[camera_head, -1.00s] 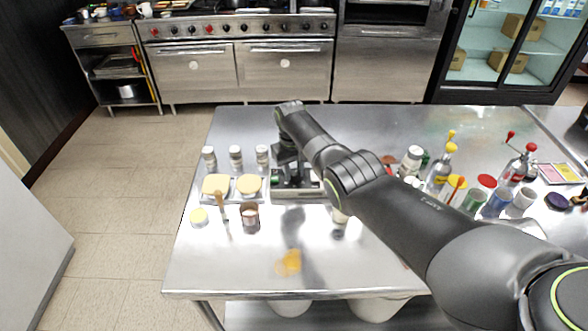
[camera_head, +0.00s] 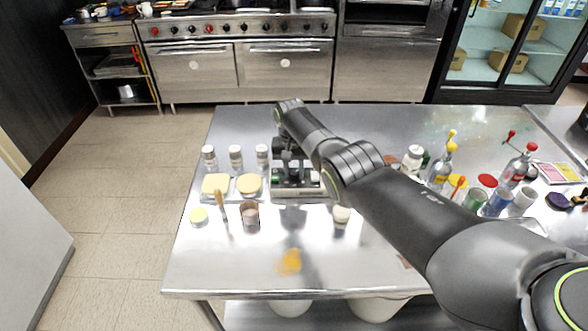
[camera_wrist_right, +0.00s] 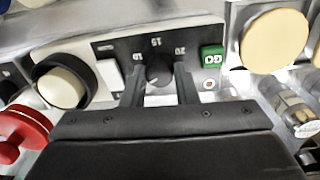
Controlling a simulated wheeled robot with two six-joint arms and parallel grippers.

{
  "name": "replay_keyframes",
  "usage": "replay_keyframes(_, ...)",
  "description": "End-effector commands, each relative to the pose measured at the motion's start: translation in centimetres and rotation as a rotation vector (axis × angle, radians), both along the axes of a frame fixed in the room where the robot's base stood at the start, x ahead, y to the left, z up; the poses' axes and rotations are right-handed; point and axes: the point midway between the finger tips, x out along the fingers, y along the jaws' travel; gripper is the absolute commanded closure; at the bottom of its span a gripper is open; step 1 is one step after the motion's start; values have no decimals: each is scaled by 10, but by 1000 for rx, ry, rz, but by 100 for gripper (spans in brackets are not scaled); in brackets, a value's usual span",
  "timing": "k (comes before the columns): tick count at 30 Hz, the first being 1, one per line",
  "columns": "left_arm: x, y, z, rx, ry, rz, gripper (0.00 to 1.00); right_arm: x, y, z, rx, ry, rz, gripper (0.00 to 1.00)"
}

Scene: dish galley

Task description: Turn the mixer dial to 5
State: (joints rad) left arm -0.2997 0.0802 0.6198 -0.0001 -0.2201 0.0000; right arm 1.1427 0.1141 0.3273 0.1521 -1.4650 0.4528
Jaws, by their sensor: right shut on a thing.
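The mixer (camera_head: 297,188) is a steel unit with a dark and light control panel, standing near the middle of the steel table. In the head view my right gripper (camera_head: 290,160) reaches the mixer from above. My left gripper is not in view.
A green button (camera_wrist_right: 212,57) and a white switch (camera_wrist_right: 109,73) flank the dial. Yellow-lidded containers (camera_head: 215,185) and several jars (camera_head: 235,157) stand left of the mixer. Bottles and cups crowd the table's right side. The front middle of the table is mostly clear.

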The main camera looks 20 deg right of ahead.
Motion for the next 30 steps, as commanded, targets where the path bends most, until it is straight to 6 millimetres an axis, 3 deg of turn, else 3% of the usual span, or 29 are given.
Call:
replay_keyframes(8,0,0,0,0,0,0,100,1,0,1,-1,-3,0,96)
replay_keyframes(9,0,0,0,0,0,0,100,1,0,1,-1,-3,0,72)
replay_keyframes(14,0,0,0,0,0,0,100,1,0,1,-1,-2,0,52)
replay_keyframes(23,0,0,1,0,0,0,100,0,0,2,0,-1,1,52)
replay_keyframes(30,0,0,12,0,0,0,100,1,1,26,1,-3,1,52)
